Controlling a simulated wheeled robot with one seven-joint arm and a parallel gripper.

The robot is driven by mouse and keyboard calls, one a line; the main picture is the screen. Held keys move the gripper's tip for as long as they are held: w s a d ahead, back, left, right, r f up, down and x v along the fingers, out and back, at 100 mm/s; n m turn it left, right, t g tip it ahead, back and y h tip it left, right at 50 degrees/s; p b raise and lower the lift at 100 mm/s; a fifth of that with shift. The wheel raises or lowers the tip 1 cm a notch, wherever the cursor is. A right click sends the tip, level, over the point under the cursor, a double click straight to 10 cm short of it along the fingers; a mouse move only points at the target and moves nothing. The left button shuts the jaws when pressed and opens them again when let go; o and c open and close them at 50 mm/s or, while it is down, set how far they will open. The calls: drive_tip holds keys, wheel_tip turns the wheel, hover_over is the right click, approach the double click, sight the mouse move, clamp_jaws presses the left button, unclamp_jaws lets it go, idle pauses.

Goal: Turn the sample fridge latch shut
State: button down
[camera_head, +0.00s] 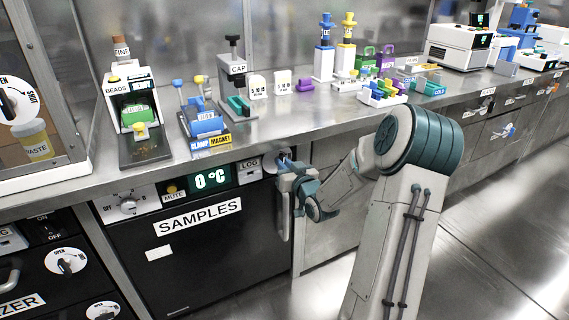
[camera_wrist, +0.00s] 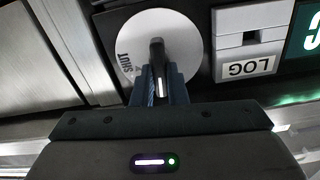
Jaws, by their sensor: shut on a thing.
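The sample fridge (camera_head: 200,245) is the black unit under the bench, marked SAMPLES, with a display reading 0 °C. Its latch is a round white dial at the fridge's top right, mostly hidden by my gripper in the head view. In the wrist view the latch dial (camera_wrist: 135,45) shows the word SHUT at its left, and a dark knob handle (camera_wrist: 157,52) stands out from its middle. My gripper (camera_wrist: 157,88) is shut on this handle, which points along the gripper. It also shows in the head view (camera_head: 284,168).
A LOG slot (camera_wrist: 250,52) is beside the latch dial. A vertical door handle (camera_head: 284,210) hangs below my gripper. The bench top (camera_head: 265,125) above carries a CAP press (camera_head: 233,80), a blue clamp (camera_head: 203,122) and coloured blocks. The floor at right is clear.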

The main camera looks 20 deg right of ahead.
drive_tip(key=shift+d+f+m+p, duration=0.15)
drive_tip(key=shift+m+p, duration=1.3)
drive_tip(key=shift+m, duration=1.3)
drive_tip(key=shift+d+f+m+p, duration=0.15)
drive_tip(key=shift+m+p, duration=1.25)
drive_tip(key=shift+m, duration=1.3)
drive_tip(key=shift+d+f+m+p, duration=0.15)
drive_tip(key=shift+m+p, duration=1.3)
drive_tip(key=shift+m, duration=1.3)
drive_tip(key=c, duration=1.4)
unclamp_jaws()
drive_tip(key=shift+c, duration=0.2)
drive_tip(key=s+p, duration=0.1)
drive_tip(key=s, duration=1.3)
drive_tip(key=shift+d, duration=0.2)
drive_tip(key=shift+w+p, duration=0.1)
drive_tip(key=shift+p, duration=0.2)
